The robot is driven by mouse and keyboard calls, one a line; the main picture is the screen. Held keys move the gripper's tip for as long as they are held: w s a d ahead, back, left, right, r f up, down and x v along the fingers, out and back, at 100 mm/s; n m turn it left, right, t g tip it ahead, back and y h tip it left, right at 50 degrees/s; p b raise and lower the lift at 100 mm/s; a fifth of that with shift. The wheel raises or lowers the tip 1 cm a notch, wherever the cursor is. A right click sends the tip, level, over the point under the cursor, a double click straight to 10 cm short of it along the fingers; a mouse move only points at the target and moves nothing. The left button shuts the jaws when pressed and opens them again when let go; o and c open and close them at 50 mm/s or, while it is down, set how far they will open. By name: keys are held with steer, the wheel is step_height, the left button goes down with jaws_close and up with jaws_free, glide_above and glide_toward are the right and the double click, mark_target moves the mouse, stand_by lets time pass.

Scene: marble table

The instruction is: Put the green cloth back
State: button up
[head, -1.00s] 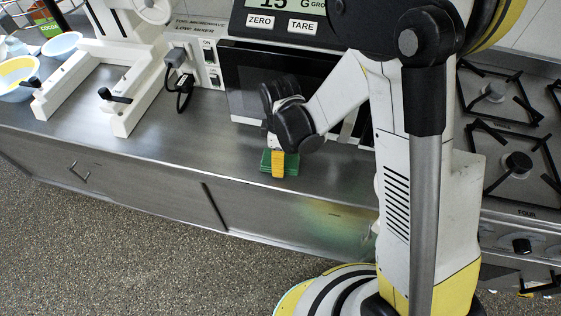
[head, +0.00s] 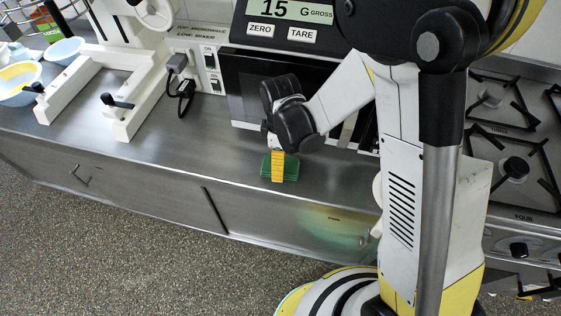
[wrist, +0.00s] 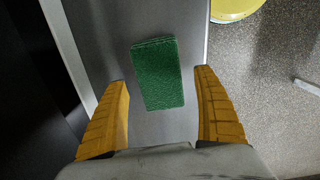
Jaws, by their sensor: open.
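The green cloth (head: 291,172) is a flat folded rectangle lying on the metal counter near its front edge. The wrist view shows the cloth (wrist: 158,75) between my two yellow fingers, with a gap of bare counter on each side. My gripper (wrist: 161,80) is open and points down at the cloth. In the head view my gripper (head: 278,166) is over the cloth, and one yellow finger hides part of it. I cannot tell how high the fingertips are above the counter.
The metal counter (head: 180,155) is clear left of the cloth. Behind stands a dark-fronted appliance (head: 243,85) with a scale display (head: 290,12) above. A white frame (head: 140,115) and bowls (head: 17,95) are at left. A stove (head: 510,185) is at right.

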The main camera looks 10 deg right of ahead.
steer(key=r+p, duration=0.1)
steer(key=r, duration=0.1)
steer(key=r+p, duration=0.1)
steer(key=r, duration=0.2)
steer(key=r+p, duration=0.1)
steer(key=r, duration=0.2)
steer(key=shift+s+d+r, duration=0.15)
steer(key=shift+d+r, duration=0.05)
steer(key=shift+d, duration=0.1)
steer(key=s+d+r+m+t, duration=0.3)
steer(key=s+d+r+m, duration=0.2)
steer(key=r, duration=0.4)
steer(key=s+d+r+m+t, duration=0.4)
steer(key=d+r+m, duration=0.4)
steer(key=m, duration=0.2)
steer(key=shift+s+r, duration=0.35)
steer(key=shift+s, duration=0.45)
